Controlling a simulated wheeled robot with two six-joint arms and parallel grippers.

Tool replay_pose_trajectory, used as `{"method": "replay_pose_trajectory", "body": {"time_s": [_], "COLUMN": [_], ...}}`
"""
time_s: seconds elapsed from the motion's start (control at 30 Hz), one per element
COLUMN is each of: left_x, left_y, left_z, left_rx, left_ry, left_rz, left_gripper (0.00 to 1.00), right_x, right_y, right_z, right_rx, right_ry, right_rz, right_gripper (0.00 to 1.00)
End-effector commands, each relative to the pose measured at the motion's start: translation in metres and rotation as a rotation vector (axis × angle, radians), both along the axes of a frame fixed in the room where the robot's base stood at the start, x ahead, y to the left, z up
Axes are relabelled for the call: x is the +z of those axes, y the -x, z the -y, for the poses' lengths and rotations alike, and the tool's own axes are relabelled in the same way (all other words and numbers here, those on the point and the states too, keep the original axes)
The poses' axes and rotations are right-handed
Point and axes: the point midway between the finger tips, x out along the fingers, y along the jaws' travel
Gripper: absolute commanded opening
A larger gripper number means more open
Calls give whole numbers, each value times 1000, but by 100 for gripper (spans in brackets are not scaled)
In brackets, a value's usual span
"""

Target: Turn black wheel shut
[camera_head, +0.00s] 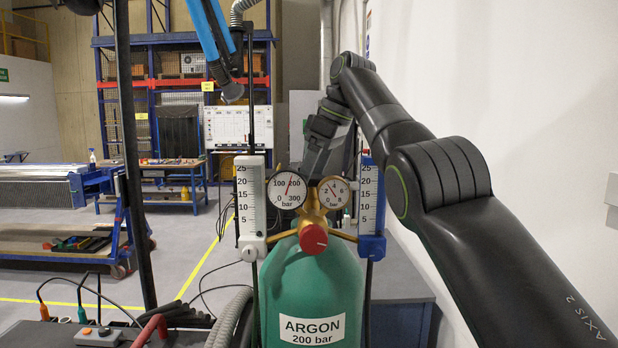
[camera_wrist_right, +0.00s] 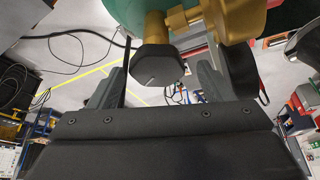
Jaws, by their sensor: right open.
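The black wheel (camera_wrist_right: 160,68) shows in the right wrist view as a faceted black knob with a pale line on its face, on a brass stem. In the head view it is hidden behind the gauges. My right gripper (camera_head: 316,160) points down behind the two gauges in the head view. In the wrist view its fingers (camera_wrist_right: 158,80) are spread apart, one on each side of the wheel, with gaps to it. The green argon cylinder (camera_head: 312,285) stands upright below the brass valve. My left gripper is not in view.
A red knob (camera_head: 313,239) sits at the front of the valve. A white flowmeter (camera_head: 250,200) and a blue flowmeter (camera_head: 370,210) flank the gauges. A dark post (camera_head: 133,150) stands at the left. A white wall (camera_head: 500,80) is close on the right.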

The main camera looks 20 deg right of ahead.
Motion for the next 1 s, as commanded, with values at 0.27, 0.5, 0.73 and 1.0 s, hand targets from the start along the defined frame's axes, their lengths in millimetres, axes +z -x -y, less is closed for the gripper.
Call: {"method": "replay_pose_trajectory", "body": {"time_s": [0.27, 0.5, 0.73, 1.0], "left_x": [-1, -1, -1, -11], "left_y": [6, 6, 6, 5], "left_z": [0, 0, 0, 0], "left_rx": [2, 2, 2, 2], "left_ry": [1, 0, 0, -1], "left_rz": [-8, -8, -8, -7], "left_gripper": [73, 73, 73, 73], "right_x": [-1, -1, -1, -3], "right_y": [0, 0, 0, 0], "right_z": [1, 0, 0, 0], "right_rx": [-1, -1, -2, -71], "right_ry": [0, 0, 0, 0], "right_rz": [0, 0, 0, 1], "right_gripper": [73, 46, 29, 29]}}
